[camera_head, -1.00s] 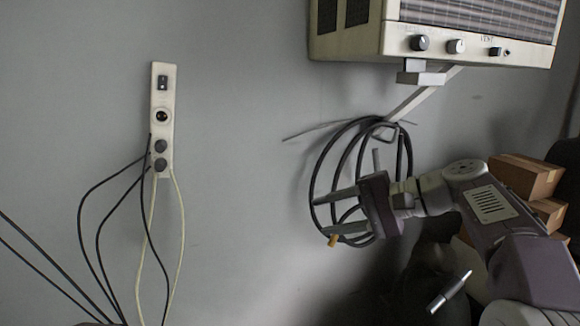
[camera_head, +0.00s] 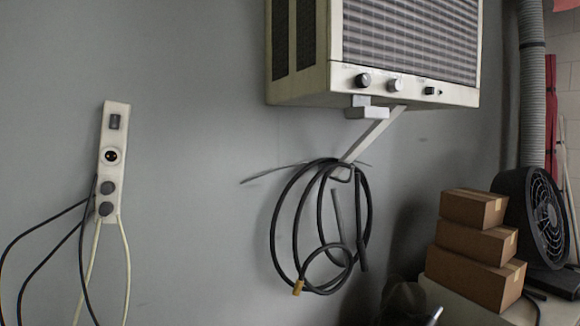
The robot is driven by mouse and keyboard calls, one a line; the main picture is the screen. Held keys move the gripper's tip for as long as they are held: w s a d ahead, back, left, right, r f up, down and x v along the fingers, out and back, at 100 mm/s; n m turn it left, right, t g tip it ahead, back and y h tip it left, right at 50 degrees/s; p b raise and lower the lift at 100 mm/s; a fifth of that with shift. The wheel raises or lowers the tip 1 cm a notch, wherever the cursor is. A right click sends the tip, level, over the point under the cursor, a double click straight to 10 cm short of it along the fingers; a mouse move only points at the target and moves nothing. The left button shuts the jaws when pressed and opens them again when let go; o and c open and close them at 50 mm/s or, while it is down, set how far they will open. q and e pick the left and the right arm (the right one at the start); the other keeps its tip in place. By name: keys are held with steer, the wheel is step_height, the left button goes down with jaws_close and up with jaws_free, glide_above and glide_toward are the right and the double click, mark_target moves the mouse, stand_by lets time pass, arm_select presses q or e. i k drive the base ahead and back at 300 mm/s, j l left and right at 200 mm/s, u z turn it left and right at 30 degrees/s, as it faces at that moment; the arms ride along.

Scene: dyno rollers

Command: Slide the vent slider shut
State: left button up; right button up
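The vent slider (camera_head: 431,91) is a small dark piece on the lower front strip of a cream wall unit (camera_head: 345,78), at the right of two knobs. It is too small to tell how far along its track it sits. Nothing touches it or covers it.
A dark knob (camera_head: 363,80) and a pale knob (camera_head: 394,85) sit left of the slider. A bracket (camera_head: 375,132) and a coiled black hose (camera_head: 297,230) hang below the unit. Stacked boxes (camera_head: 470,275) and a black fan (camera_head: 545,215) stand at right. A socket strip (camera_head: 113,135) is at left.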

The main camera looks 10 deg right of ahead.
mark_target(430, 91)
steer(key=z, duration=1.25)
